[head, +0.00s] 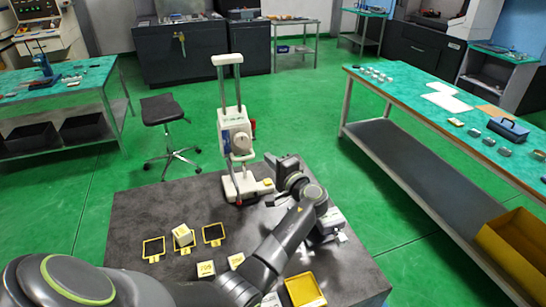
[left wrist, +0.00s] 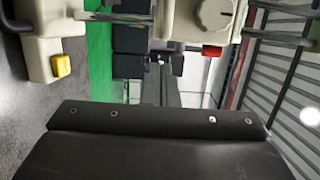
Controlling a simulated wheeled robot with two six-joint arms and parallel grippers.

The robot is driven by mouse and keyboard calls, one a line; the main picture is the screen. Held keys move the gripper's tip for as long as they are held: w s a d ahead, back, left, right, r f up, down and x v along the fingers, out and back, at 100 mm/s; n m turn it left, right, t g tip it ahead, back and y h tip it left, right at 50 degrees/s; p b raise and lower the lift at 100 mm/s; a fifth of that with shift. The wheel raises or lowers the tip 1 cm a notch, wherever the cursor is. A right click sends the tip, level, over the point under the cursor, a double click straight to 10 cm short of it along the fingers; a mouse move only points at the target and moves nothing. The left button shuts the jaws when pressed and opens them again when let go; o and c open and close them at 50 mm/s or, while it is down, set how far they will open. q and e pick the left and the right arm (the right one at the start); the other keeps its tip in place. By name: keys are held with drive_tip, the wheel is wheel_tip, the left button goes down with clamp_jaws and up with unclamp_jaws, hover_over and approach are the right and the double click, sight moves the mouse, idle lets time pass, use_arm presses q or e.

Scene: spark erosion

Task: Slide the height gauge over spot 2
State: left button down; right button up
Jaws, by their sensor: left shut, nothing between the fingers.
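The height gauge (head: 237,140) stands upright at the back of the dark table, a tall white column on a white base with a yellow button. Its base (left wrist: 40,45) and dial housing (left wrist: 205,20) show sideways in the left wrist view, cut off by the frame. Three yellow-framed black spots lie front left of it: a left one (head: 153,252), a middle one (head: 178,245) and a right one (head: 214,234). I cannot read their numbers. A pale block (head: 182,232) covers part of the middle spot. My left gripper (head: 270,201) is shut and empty, close to the right of the gauge base.
Two pale blocks, one (head: 205,269) and another (head: 236,260), sit in front of the spots, near my left arm. A yellow tray (head: 305,290) is at the front. A grey-white thing (head: 328,222) lies partly behind my arm. The table's left back area is clear.

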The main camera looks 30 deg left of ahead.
use_arm(q)
drive_tip(key=p+x, duration=0.2)
drive_tip(key=x, duration=0.5)
drive_tip(key=shift+w+f, duration=0.1)
drive_tip(key=shift+w, duration=0.05)
